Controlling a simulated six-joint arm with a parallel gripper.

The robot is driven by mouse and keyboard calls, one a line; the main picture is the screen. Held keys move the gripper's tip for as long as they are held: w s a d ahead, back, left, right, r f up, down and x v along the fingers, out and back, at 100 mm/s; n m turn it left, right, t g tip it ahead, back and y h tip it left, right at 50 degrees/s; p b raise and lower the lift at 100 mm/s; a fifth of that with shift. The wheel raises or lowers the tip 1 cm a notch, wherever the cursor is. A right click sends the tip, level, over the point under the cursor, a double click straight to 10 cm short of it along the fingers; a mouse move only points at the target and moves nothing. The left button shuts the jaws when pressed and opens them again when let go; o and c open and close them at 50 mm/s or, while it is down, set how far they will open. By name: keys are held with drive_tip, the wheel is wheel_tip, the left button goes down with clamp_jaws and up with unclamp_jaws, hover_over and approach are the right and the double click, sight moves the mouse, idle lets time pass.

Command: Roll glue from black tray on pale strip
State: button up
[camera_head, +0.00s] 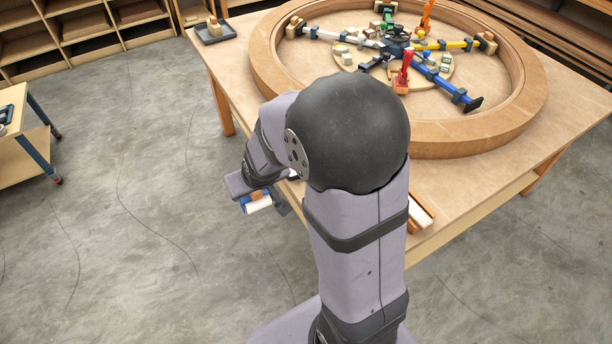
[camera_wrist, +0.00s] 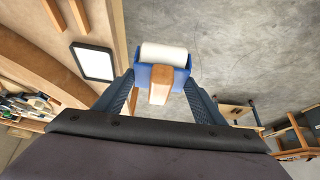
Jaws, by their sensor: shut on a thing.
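My gripper (camera_wrist: 160,88) is shut on the wooden handle of a glue roller, which has a blue frame and a white cylinder (camera_wrist: 164,54). The roller also shows in the head view (camera_head: 258,206), held out beside the table's near edge with floor behind it. The black tray (camera_wrist: 76,62), filled with white, lies on the table to the left of the roller in the wrist view. My arm hides most of it in the head view. A pale strip (camera_head: 418,216) lies beside a brown piece near the table's front edge, partly hidden by my arm.
A large round wooden ring (camera_head: 480,132) with clamps and colored bars inside fills much of the table. A grey tray (camera_head: 230,37) with wooden blocks sits at the table's far left corner. A small cart (camera_head: 22,160) stands at left; open floor lies between.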

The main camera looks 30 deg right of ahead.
drive_tip(key=d+f+m+g+h+b, duration=0.15)
drive_tip(key=d+m+h+b, duration=0.5)
drive_tip(key=d+b, duration=1.55)
drive_tip(key=s+d+m+g+b, duration=0.4)
drive_tip(key=s+d+m+b, duration=0.5)
drive_tip(key=s+d, duration=1.15)
drive_tip(key=f+b, duration=0.1)
drive_tip(key=f, duration=0.1)
drive_tip(key=f+m+b, duration=0.1)
drive_tip(key=b, duration=0.1)
drive_tip(key=f+m+b, duration=0.1)
drive_tip(key=f, duration=0.1)
drive_tip(key=shift+a+f+y, duration=0.3)
drive_tip(key=shift+a+y, duration=0.05)
drive_tip(key=shift+r, duration=0.1)
